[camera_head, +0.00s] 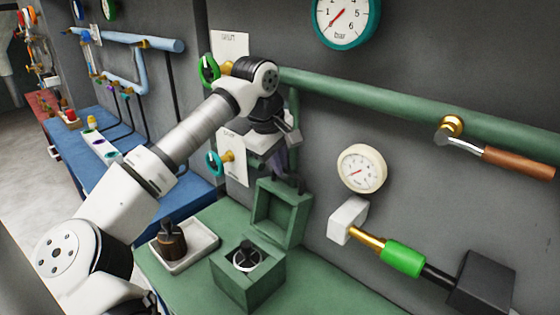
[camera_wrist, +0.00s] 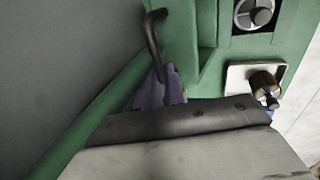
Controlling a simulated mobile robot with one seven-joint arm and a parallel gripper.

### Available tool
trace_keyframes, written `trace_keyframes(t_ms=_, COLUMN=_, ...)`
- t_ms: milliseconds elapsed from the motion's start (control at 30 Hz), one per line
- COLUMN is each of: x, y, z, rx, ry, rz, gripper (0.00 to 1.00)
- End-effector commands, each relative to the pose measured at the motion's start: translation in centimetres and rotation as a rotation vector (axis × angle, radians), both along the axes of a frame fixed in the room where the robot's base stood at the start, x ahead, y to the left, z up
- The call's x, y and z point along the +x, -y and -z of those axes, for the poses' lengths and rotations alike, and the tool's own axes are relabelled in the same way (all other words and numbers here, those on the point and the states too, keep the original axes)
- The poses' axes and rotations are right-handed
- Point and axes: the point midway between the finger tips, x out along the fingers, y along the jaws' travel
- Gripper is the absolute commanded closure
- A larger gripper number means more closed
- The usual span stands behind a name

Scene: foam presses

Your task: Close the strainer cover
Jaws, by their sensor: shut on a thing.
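The strainer is a green box (camera_head: 248,285) on the green bench, with a round dark and silver insert (camera_head: 246,257) in its open top. The insert also shows at the top of the wrist view (camera_wrist: 258,12). Its green cover (camera_head: 278,217) stands open, roughly upright at the back of the box, with its hollow inner side showing. My gripper (camera_head: 287,163) is above the cover's upper edge. In the wrist view its purplish fingers (camera_wrist: 160,90) are shut around the lower end of the cover's bent black handle (camera_wrist: 154,38). The exact contact is partly hidden.
A white tray (camera_head: 203,247) with a brown and dark cylindrical part (camera_head: 171,238) is left of the box. A green pipe (camera_head: 390,100), gauges and a cream dial (camera_head: 361,168) are on the wall behind. A green-sleeved lever (camera_head: 402,255) sticks out at right.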

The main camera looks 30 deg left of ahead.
Motion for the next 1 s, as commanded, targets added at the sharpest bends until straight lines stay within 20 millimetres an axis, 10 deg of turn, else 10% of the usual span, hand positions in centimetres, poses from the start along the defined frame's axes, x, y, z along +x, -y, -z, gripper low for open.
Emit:
trace_keyframes(t_ms=433, x=-2.2, y=-0.4, z=0.1, rx=-0.017, ry=0.120, rz=-0.003, gripper=1.00)
trace_keyframes(t_ms=1000, x=-11.0, y=-1.7, z=0.7, rx=-0.082, ry=0.593, rz=-0.003, gripper=1.00)
